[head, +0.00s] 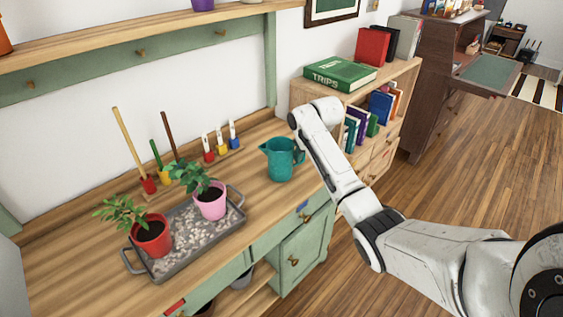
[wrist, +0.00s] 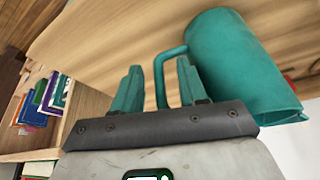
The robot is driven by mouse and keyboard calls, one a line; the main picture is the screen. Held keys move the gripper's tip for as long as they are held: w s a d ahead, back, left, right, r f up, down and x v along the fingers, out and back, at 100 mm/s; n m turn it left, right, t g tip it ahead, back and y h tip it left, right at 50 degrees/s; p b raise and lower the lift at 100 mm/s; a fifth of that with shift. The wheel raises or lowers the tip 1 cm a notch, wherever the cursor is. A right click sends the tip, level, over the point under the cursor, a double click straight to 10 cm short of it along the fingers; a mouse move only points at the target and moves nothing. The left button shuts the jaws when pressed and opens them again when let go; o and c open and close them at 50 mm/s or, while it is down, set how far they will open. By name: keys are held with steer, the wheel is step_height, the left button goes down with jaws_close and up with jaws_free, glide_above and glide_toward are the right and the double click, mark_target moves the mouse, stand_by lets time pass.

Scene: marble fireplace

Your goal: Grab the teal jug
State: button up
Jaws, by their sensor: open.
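The teal jug (head: 280,161) stands upright on the wooden top of the green bench, its spout to the left and its handle to the right, beside my arm. In the wrist view the jug (wrist: 232,62) fills the upper right. My gripper (wrist: 159,65) is open, with its two greenish fingers apart. The jug's body lies just right of the right finger. In the head view my gripper is hidden behind my own arm.
A grey tray (head: 183,262) with a red pot (head: 152,239) and a pink pot (head: 211,205) stands left of the jug. A rack of tools (head: 221,148) is behind. A bookshelf (head: 400,82) with a green book (head: 340,73) adjoins on the right.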

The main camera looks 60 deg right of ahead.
steer(key=shift+w+f, duration=0.1)
steer(key=shift+f, duration=0.15)
steer(key=shift+c, duration=0.2)
jaws_close()
steer(key=shift+d, duration=0.1)
